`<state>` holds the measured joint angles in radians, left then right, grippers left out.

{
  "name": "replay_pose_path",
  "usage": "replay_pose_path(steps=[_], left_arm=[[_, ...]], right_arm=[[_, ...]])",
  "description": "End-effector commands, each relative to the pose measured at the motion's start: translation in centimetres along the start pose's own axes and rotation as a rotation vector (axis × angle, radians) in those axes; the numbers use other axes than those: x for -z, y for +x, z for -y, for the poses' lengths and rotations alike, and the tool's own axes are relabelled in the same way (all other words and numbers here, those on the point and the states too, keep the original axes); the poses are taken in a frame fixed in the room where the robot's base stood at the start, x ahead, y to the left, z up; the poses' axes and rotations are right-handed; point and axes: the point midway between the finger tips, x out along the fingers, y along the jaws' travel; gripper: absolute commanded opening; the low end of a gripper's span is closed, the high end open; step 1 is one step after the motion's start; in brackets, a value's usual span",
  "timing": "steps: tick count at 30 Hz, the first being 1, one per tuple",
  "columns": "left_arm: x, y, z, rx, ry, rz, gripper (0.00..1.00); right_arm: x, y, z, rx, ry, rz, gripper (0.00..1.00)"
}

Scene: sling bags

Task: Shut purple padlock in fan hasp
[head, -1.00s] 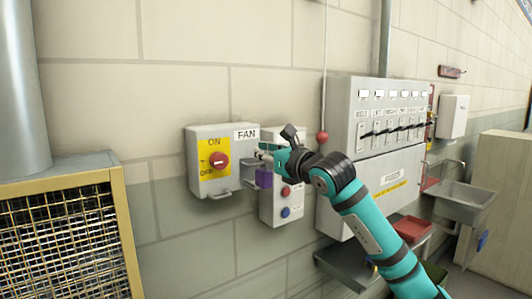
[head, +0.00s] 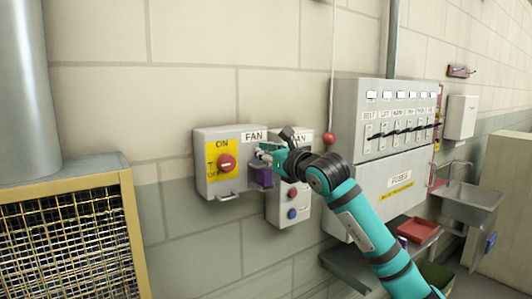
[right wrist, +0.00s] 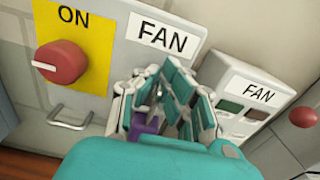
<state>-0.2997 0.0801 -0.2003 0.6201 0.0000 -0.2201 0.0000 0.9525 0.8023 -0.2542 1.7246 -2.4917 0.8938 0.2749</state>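The grey FAN switch box (head: 207,176) is on the wall, with a red knob (head: 227,162) on a yellow ON/OFF plate. A metal loop (head: 228,196) sits at its lower front and also shows in the right wrist view (right wrist: 70,119). My right gripper (head: 262,153) is at the box's right side, its fingers closed around the purple padlock (head: 262,179). In the right wrist view the padlock (right wrist: 143,126) shows partly between the fingers. The fingers hide its shackle and any hasp behind it, so I cannot tell whether they are engaged. My left gripper is out of view.
A FAN button box (head: 292,218) is on the wall just behind my right gripper. A red ball on a cord (head: 329,138) hangs nearby. The grey fuse cabinet (head: 345,115) stands to the right. A yellow-framed mesh guard (head: 127,215) is at the left.

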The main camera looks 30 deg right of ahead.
Motion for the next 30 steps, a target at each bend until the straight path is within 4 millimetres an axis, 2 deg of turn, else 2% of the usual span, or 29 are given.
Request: replay_pose_path(steps=[30], left_arm=[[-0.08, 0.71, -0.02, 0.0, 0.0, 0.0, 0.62]], right_arm=[[0.22, 0.1, 0.0, 0.0, 0.0, 0.002, 0.0]])
